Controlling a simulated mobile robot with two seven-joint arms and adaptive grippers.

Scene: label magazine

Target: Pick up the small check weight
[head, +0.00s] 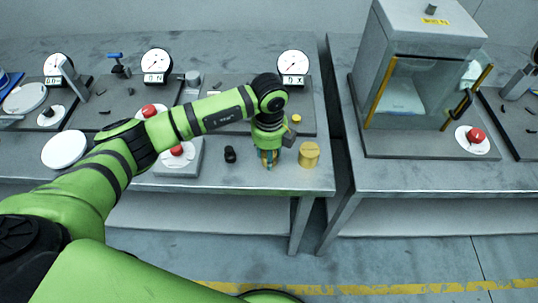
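My green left arm reaches in from the left, and its gripper (268,163) points down near the table's front edge. The gap between its fingers is too small to make out, and no held thing can be told. A small black knobbed piece (230,154) stands upright to the left of the gripper, apart from it. A larger yellow knobbed cylinder (309,154) stands close to the gripper's right. Both look like weights; the black one is the smaller. My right gripper is not in view.
Dial gauges (293,64) stand at the back of the grey table (210,182). Red buttons (177,150) and a white disc (64,149) are to the left. Across a gap, a glass-sided cabinet (408,85) stands on the right table.

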